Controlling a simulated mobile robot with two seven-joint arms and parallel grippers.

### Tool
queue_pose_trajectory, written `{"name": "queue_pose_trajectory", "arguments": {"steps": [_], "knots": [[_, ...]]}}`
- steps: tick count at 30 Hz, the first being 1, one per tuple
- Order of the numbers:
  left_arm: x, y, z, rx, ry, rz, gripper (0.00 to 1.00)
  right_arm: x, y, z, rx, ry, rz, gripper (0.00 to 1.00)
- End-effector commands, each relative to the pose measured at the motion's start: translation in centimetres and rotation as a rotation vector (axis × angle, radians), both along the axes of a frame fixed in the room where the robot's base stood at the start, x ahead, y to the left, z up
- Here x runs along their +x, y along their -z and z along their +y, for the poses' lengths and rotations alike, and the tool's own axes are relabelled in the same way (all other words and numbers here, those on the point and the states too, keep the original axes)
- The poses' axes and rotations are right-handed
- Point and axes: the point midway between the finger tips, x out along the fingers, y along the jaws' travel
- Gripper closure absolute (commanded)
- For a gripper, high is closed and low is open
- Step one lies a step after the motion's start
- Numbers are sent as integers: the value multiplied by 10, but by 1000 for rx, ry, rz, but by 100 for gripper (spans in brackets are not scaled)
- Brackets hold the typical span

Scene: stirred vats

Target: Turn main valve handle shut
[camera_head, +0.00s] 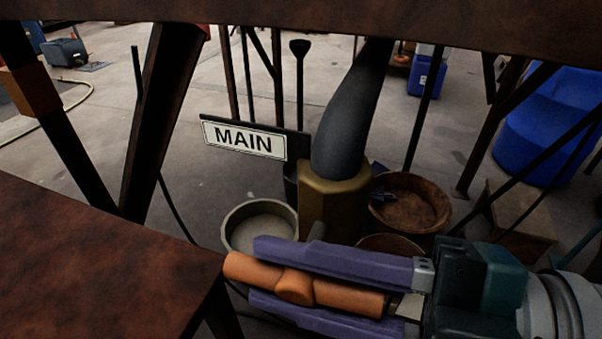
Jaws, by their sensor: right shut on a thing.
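The main valve handle (295,286) is an orange bar with a thicker hub in its middle. It lies roughly level, in front of a brass-coloured valve body (335,205). A dark pipe rises from the body, and a white sign reading MAIN (244,139) stands to its left. My right gripper (325,285) comes in from the right. Its two purple fingers lie above and below the orange handle and are shut on it. The handle's left end sticks out past the fingertips. My left gripper is not in view.
A rusty metal table (90,265) fills the lower left, and a rusty beam (300,22) crosses the top. A pale basin (259,228) and a brown bowl (412,203) stand by the valve. A blue barrel (548,128) stands at right. Dark struts cross both sides.

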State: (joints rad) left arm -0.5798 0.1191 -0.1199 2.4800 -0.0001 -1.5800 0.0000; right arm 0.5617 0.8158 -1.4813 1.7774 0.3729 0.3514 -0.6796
Motion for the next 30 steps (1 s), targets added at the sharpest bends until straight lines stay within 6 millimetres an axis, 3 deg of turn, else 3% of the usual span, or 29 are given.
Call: {"name": "queue_pose_trajectory", "arguments": {"steps": [1,11,12,18,26,30], "knots": [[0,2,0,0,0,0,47,-1,9,-3,-19,7,14,100],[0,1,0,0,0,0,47,-1,9,-3,-17,6,12,100],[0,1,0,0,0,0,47,-1,9,-3,-17,6,12,68],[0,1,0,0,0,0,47,0,7,-2,-15,6,9,47],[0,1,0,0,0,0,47,0,4,-3,-8,4,4,47],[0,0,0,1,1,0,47,-4,2,-16,-11,7,5,47]]}}
